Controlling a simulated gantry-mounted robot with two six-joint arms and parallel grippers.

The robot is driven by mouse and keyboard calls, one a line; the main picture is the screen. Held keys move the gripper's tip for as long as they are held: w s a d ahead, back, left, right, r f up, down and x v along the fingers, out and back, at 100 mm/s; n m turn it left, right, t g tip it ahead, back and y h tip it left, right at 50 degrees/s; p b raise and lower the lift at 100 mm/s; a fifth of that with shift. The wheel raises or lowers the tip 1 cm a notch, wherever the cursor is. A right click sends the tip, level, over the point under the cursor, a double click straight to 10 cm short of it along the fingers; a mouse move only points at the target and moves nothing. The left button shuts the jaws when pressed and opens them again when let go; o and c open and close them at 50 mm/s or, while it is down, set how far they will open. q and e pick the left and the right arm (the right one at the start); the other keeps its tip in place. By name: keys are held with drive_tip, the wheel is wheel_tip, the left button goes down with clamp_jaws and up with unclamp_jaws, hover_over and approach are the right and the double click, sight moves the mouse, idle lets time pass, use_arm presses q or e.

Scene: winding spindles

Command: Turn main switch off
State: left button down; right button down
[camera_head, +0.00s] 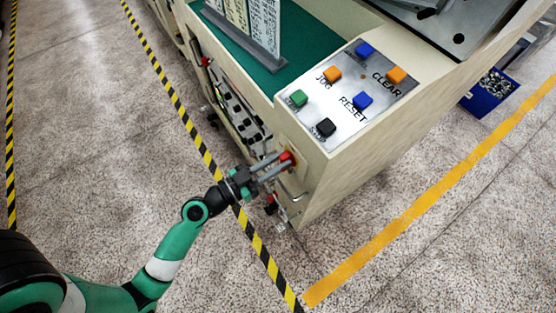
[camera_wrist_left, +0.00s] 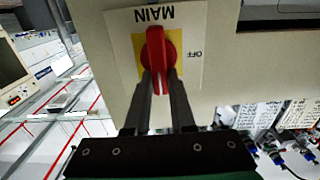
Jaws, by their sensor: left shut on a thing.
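The main switch is a red rotary knob (camera_wrist_left: 160,50) on a yellow square plate, in the left wrist view. The label plate (camera_wrist_left: 192,20) around it reads MAIN and OFF, upside down in this view. The knob's handle lies about in line with my gripper fingers. My left gripper (camera_wrist_left: 162,80) is shut on the knob's handle, one finger on each side. In the head view the red knob (camera_head: 288,158) sits on the machine's end face, with my left gripper (camera_head: 278,165) at it. My right gripper is in neither view.
The cream machine body (camera_head: 340,180) has a button panel (camera_head: 345,95) on top with green, black, blue and orange buttons. A blue bin (camera_head: 488,93) stands on the floor at the right. Yellow-black tape (camera_head: 180,108) and an orange line (camera_head: 420,205) mark the open floor.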

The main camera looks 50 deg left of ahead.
use_arm(q)
drive_tip(key=shift+a+n, duration=0.1)
drive_tip(key=shift+n, duration=0.3)
drive_tip(key=n, duration=0.5)
drive_tip(key=a+n, duration=0.1)
drive_tip(key=n, duration=0.2)
drive_tip(key=shift+w+a+f, duration=0.1)
drive_tip(key=shift+f, duration=0.15)
drive_tip(key=n, duration=0.4)
drive_tip(key=shift+a+f+n, duration=0.25)
drive_tip(key=shift+f+n, duration=0.05)
drive_tip(key=shift+f+n+p, duration=0.2)
drive_tip(key=shift+n, duration=0.9)
drive_tip(key=shift+f+n+p, duration=0.2)
drive_tip(key=shift+n, duration=0.9)
drive_tip(key=c, duration=0.8)
unclamp_jaws()
drive_tip(key=shift+o, duration=0.2)
